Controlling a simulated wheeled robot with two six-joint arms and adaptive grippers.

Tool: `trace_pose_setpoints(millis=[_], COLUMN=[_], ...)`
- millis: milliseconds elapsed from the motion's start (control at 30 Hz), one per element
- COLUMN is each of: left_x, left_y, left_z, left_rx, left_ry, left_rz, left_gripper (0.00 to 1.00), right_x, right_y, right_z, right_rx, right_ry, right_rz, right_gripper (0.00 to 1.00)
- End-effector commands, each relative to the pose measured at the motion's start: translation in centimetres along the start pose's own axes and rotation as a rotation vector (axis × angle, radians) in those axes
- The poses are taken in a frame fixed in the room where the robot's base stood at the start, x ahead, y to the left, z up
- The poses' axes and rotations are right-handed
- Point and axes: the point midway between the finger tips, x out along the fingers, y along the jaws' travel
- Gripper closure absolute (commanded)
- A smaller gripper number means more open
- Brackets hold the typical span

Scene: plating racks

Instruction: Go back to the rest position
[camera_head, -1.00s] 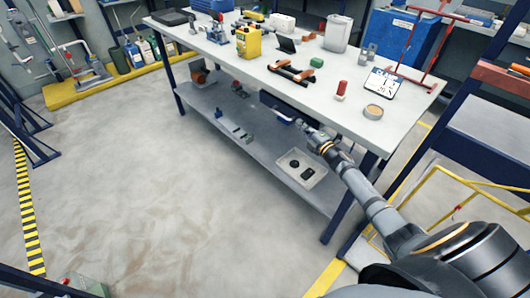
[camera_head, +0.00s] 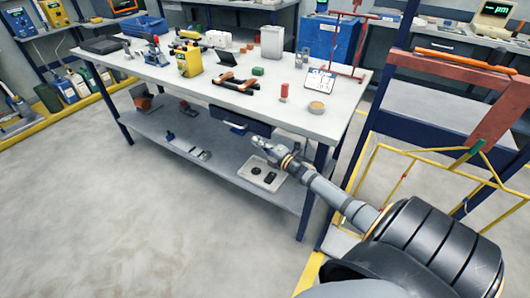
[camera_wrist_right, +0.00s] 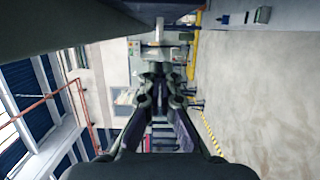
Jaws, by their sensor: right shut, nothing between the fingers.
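My right gripper (camera_head: 262,143) is at the end of my right arm, which comes in from the lower right in the head view. It is in front of the workbench (camera_head: 345,112), below the level of the top and above the lower shelf. In the right wrist view the gripper (camera_wrist_right: 160,88) points away from the camera, with its fingers together and nothing between them. My left gripper does not show in any view.
A tray (camera_head: 247,176) lies on the lower shelf. A yellow frame (camera_head: 362,172) stands at right. The floor (camera_head: 130,230) at left is clear.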

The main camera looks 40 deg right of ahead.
Motion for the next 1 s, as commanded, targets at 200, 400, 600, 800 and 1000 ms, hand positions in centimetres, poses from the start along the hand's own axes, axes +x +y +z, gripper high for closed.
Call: trace_pose_setpoints(millis=[200, 400, 600, 800, 1000], left_x=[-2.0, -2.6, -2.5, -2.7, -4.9], left_y=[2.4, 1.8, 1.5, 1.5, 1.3], left_z=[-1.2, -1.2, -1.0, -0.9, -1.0], left_rx=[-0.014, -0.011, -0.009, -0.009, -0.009], left_ry=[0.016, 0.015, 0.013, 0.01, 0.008], left_rz=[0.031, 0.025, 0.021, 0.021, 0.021], left_gripper=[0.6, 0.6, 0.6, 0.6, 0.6], right_x=[-3.5, -5.2, -5.2, -5.4, -9.8], right_y=[0.4, 0.1, 0.0, -0.5, -10.0], right_z=[-0.1, -0.1, -0.1, 0.1, 1.9], right_rx=[0.0, -0.001, 0.0, 0.014, 0.287], right_ry=[0.003, 0.002, 0.001, -0.008, -0.186], right_rz=[-0.004, -0.001, 0.001, -0.011, -0.236], right_gripper=[1.0, 1.0, 1.0, 1.0, 1.0])
